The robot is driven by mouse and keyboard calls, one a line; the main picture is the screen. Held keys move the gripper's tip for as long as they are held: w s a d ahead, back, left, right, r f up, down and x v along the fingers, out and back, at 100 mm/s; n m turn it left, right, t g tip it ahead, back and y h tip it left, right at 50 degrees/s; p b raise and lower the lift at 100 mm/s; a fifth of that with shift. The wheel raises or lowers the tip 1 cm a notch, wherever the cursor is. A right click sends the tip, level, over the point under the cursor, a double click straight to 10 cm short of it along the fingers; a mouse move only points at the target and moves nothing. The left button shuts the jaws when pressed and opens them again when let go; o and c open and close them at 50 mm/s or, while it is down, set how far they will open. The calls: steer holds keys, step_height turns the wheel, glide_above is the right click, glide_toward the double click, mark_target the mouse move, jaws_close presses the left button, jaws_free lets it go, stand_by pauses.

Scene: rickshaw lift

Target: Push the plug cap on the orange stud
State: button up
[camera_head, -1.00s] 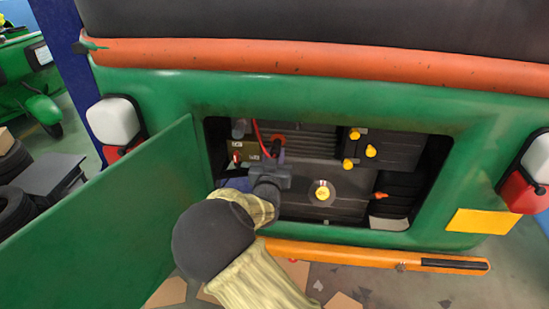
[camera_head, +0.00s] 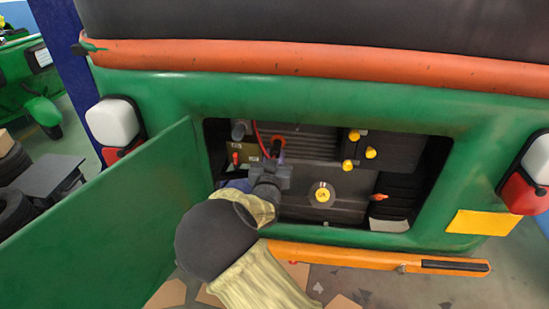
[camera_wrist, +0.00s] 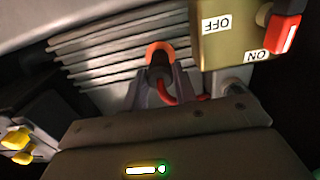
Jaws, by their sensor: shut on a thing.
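The plug cap (camera_wrist: 160,68) is a dark round piece with a red lead running from it, in the middle of the wrist view. My gripper (camera_wrist: 160,92) is shut on it, one finger on each side. The orange stud (camera_wrist: 160,49) shows as an orange ring right behind the cap's far end. The cap lines up with the ring and overlaps it; I cannot tell how far on it sits. In the head view my gripper (camera_head: 278,158) reaches into the open engine bay, just below the orange stud (camera_head: 279,140), and hides most of the cap.
Grey cooling fins (camera_wrist: 100,62) lie around the stud. A box with a red switch (camera_wrist: 285,32) and OFF and ON labels is close at right. Yellow knobs (camera_wrist: 17,140) are at left. The green door (camera_head: 110,215) stands open left of my arm.

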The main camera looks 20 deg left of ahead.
stand_by(0.4)
steer(key=o, duration=1)
steer(key=shift+c, duration=0.7)
steer(key=shift+s, duration=0.35)
steer(key=v, duration=0.7)
steer(key=shift+s, duration=0.1)
